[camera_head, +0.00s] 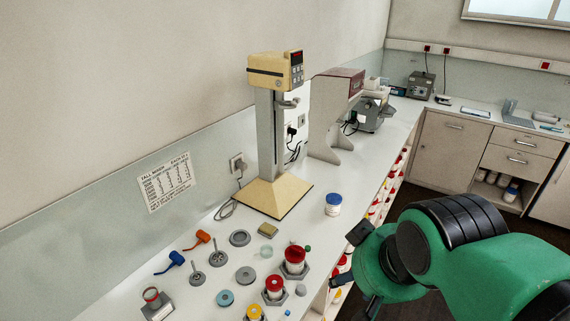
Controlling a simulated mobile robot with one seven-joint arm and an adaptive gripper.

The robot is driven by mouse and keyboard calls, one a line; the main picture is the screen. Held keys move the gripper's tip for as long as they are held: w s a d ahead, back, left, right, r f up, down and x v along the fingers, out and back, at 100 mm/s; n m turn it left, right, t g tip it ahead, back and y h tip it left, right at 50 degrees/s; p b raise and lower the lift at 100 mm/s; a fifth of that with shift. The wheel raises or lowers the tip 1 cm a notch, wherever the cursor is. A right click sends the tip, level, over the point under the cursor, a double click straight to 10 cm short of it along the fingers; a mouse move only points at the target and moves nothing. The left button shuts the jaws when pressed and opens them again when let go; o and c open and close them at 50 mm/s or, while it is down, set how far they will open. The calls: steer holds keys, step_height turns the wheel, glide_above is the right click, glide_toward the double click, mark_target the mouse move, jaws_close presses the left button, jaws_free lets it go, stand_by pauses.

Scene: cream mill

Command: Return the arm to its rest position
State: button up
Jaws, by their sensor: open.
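My gripper (345,256) shows at the lower middle of the head view, at the end of my green and black arm. It is open, and nothing shows between its fingers. The gripper is at the front edge of the bench, right of the red-topped jar (295,256) in its hexagonal holder. My arm comes in from the lower right corner.
A cream mill (275,72) on a stand is at the bench's back. A blue-lidded jar (333,203) stands beyond my gripper. Several lids, holders and tools, including an orange one (198,240), lie at left. Shelves with jars run under the bench edge. Dark floor (410,196) is open beyond my arm.

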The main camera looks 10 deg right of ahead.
steer(key=shift+f+b, duration=0.75)
steer(key=shift+f, duration=0.4)
stand_by(0.4)
